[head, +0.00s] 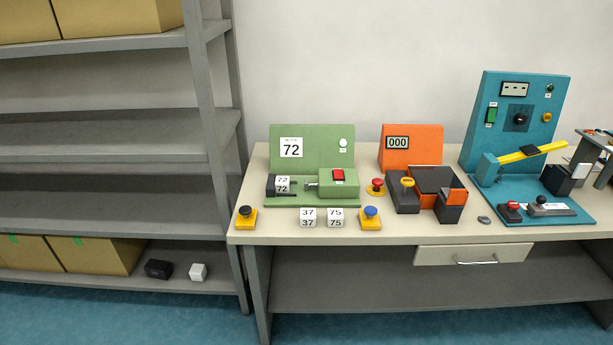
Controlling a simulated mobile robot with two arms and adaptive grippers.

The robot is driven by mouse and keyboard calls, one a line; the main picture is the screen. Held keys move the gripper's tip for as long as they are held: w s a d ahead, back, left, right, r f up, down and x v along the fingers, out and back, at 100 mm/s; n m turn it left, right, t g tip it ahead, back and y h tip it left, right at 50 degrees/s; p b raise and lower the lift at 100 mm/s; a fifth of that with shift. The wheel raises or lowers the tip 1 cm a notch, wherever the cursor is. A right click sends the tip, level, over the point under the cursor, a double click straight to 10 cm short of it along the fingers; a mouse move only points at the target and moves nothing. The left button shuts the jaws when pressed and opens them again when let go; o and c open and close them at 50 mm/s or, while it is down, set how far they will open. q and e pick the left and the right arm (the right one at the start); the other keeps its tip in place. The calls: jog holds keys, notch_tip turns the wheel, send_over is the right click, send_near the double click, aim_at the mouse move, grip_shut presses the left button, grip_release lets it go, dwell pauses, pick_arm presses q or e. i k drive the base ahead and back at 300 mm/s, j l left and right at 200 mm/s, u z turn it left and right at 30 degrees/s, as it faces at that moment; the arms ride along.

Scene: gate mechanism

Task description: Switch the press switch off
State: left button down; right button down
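A green machine (312,150) with a "72" label stands at the left of the table. A red switch (338,176) sits on its green block, facing a dark holder with a "72" block (282,184). A round white lamp or button (343,143) is on its back panel. A teal machine (519,118) at the right carries a green switch (491,114), a black knob (520,119) and a yellow arm (527,153). No label names the press switch, and I cannot tell on or off positions. Neither of my grippers is in view.
An orange machine (412,146) reading "000" stands between them. Loose numbered blocks (308,217) and yellow-based buttons (246,218) line the table's front (440,233). A drawer (475,254) is shut below. Grey shelves (95,129) with boxes stand left.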

aim_at(338, 172)
jog(key=i+l+u, duration=0.3)
jog(key=l, duration=0.2)
jog(key=i+l+u, duration=0.1)
jog(key=l+u, duration=0.15)
jog(key=l, duration=0.3)
jog(key=i+l+u, duration=0.1)
jog(key=l+u, duration=0.2)
jog(key=l, duration=0.25)
jog(key=l+u, duration=0.3)
jog(key=l, duration=0.3)
jog(key=i, duration=0.05)
